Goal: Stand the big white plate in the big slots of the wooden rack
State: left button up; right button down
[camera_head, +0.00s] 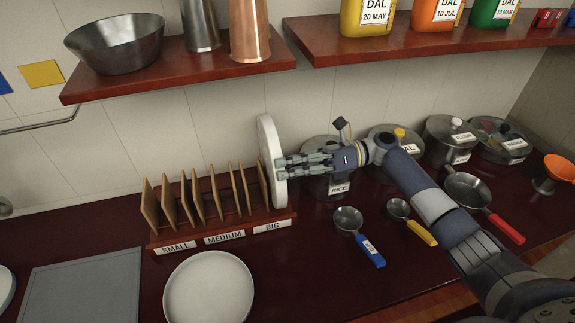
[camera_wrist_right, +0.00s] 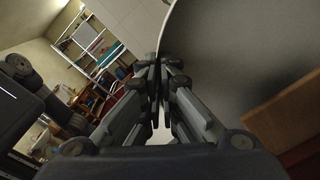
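The big white plate (camera_head: 268,140) stands nearly on edge at the right end of the wooden rack (camera_head: 222,232), right of the last divider, above the part labelled BIG. Its lower edge is at the rack's base; I cannot tell how deep it sits in a slot. My right gripper (camera_head: 280,167) comes from the right, with its fingertips at the plate's near rim. In the right wrist view, the fingers (camera_wrist_right: 160,75) are close together and the rim of the plate (camera_wrist_right: 235,60) runs into the narrow gap between them. My left gripper is not in view.
A second white plate (camera_head: 208,290) lies in front of the rack, beside a grey board (camera_head: 82,292). Lidded pots, including one labelled RICE (camera_head: 322,186), stand behind my right arm. A blue-handled measuring cup (camera_head: 349,220) lies right of the rack. A shelf (camera_head: 180,75) hangs above.

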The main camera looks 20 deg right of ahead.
jog(key=c, duration=1.7)
grip_release()
jog(key=shift+c, duration=0.5)
jog(key=shift+d, duration=0.1)
jog(key=shift+s+d+r, duration=0.1)
jog(key=shift+s+d, duration=0.05)
jog(key=shift+d, duration=2.05)
jog(key=s+d+p, duration=0.2)
jog(key=s+p, duration=0.8)
